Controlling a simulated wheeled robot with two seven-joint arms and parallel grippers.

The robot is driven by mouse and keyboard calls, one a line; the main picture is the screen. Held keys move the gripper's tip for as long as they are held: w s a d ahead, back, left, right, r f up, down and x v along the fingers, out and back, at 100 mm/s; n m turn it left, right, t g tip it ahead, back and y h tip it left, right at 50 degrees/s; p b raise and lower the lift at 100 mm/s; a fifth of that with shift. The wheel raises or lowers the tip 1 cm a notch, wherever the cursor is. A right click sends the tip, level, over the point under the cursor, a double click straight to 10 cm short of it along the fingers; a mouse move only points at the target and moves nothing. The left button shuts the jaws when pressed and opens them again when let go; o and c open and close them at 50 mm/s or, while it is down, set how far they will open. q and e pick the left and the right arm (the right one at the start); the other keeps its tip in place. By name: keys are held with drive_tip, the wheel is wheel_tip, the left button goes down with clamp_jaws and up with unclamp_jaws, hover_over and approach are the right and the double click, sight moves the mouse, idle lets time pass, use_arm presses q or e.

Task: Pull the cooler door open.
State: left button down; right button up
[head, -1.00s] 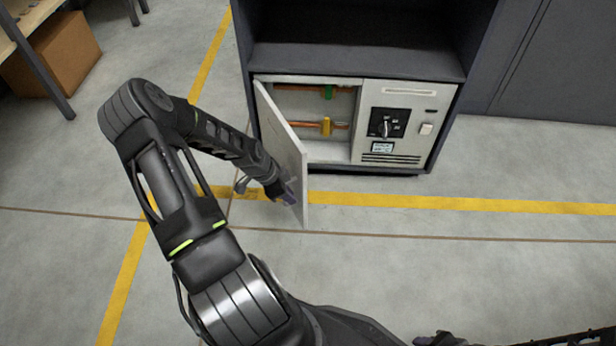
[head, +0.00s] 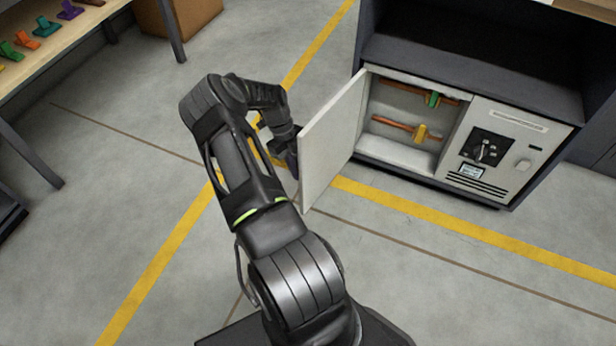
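The cooler (head: 507,150) stands low in a dark cabinet at the upper right, its control panel with a knob facing me. Its white door (head: 331,141) stands wide open, swung out to the left on its hinge side. Inside show two copper pipes, one with a green valve (head: 433,99) and one with a yellow valve (head: 421,133). My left gripper (head: 291,150) is at the outer face of the door, near its free edge. Its fingers are mostly hidden behind the door and wrist, so I cannot tell whether they hold anything. My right gripper is out of view.
A wooden shelf (head: 62,50) with several coloured parts stands at the upper left. A cardboard box (head: 186,14) sits on the floor behind it. Yellow lines mark the grey floor, which is clear in front of the cooler.

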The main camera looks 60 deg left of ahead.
use_arm(q)
drive_tip(key=shift+s+a, duration=0.15)
drive_tip(key=shift+a, duration=0.05)
drive_tip(key=c, duration=1.5)
unclamp_jaws()
drive_tip(key=shift+o, duration=0.2)
drive_tip(key=p+v, duration=0.2)
drive_tip(key=v, duration=0.5)
drive_tip(key=shift+r, duration=0.3)
drive_tip(key=shift+a, duration=0.15)
